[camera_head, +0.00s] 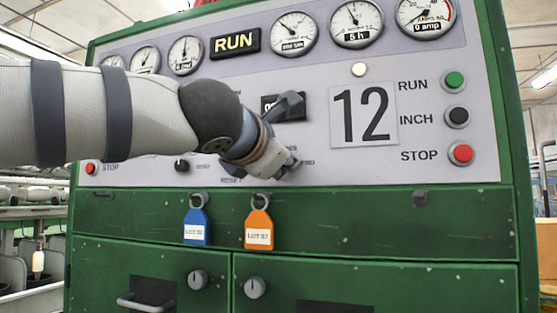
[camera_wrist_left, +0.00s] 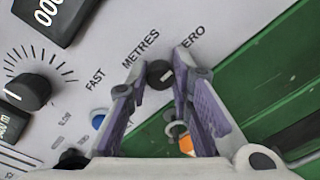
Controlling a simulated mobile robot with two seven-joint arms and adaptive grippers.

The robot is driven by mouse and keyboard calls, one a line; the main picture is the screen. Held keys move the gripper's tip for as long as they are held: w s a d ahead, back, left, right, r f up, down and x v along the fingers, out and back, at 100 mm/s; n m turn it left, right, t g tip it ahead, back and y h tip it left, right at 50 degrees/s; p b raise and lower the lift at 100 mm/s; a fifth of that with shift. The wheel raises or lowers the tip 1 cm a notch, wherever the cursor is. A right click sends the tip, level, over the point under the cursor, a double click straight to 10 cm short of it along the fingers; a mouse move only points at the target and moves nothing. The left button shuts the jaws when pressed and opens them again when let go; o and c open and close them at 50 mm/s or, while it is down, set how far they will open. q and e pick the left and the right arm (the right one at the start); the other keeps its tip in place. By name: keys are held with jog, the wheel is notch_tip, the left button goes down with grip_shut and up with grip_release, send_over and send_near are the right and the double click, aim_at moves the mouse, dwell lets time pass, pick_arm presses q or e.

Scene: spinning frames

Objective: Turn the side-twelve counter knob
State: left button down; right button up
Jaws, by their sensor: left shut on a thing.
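A small dark counter knob (camera_wrist_left: 160,73) sits on the grey panel between the words METRES and ZERO in the left wrist view. My left gripper (camera_wrist_left: 158,70) has one purple-padded finger on each side of it and is shut on it. In the head view my left gripper (camera_head: 280,165) is at the panel, left of and below the large 12 plate (camera_head: 362,115), and hides the knob. A black counter display (camera_wrist_left: 48,15) shows zeros at the top left of the wrist view. My right gripper is not in view.
RUN (camera_head: 454,80), INCH (camera_head: 457,116) and STOP (camera_head: 460,153) buttons are at the panel's right. A larger dial knob (camera_wrist_left: 28,92) and a blue button (camera_wrist_left: 98,120) are near my gripper. Blue (camera_head: 197,226) and orange (camera_head: 259,229) lot tags hang below.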

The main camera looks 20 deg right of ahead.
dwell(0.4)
pick_arm(q)
jog(key=c, duration=1.4)
grip_release()
jog(key=v, duration=1.2)
